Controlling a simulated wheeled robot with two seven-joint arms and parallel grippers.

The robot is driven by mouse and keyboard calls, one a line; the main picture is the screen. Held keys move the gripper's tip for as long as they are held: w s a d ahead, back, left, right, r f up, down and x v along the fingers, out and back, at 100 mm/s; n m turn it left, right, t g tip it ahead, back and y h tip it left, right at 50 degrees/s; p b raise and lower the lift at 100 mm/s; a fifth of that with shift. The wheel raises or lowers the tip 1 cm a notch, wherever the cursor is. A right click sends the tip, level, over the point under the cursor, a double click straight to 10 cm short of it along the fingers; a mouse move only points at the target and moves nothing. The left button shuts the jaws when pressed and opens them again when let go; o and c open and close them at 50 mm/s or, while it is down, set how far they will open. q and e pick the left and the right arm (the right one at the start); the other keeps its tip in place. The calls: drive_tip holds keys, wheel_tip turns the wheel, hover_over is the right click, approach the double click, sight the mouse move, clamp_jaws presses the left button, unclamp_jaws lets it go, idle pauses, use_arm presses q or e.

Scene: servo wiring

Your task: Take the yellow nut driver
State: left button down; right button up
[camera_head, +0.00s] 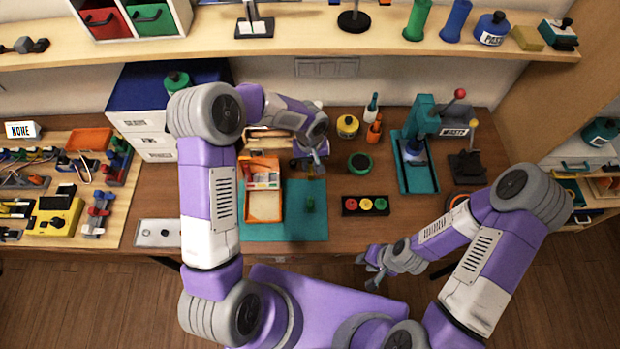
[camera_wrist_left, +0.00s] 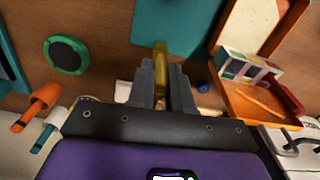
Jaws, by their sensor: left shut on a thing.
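The yellow nut driver (camera_wrist_left: 160,58) is between the fingers of my left gripper (camera_wrist_left: 163,88) in the left wrist view, its yellow end reaching past the fingertips. My left gripper is shut on it. In the head view my left gripper (camera_head: 313,163) is near the back of the table, just beyond the teal mat (camera_head: 285,228), and only a small yellowish part of the nut driver (camera_head: 318,170) shows there. My right gripper (camera_head: 366,272) is empty in front of the table's front edge, its fingers apart.
An open orange case (camera_head: 264,207) stands on the mat, left of my left gripper. A green round tin (camera_head: 360,162), orange bottle (camera_head: 374,131) and yellow jar (camera_head: 347,126) are to the right. A tray of coloured discs (camera_head: 365,206) lies nearer. A shelf (camera_head: 300,40) runs above.

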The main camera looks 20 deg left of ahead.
use_arm(q)
drive_tip(key=shift+r+p, duration=0.8)
drive_tip(key=shift+r, duration=0.75)
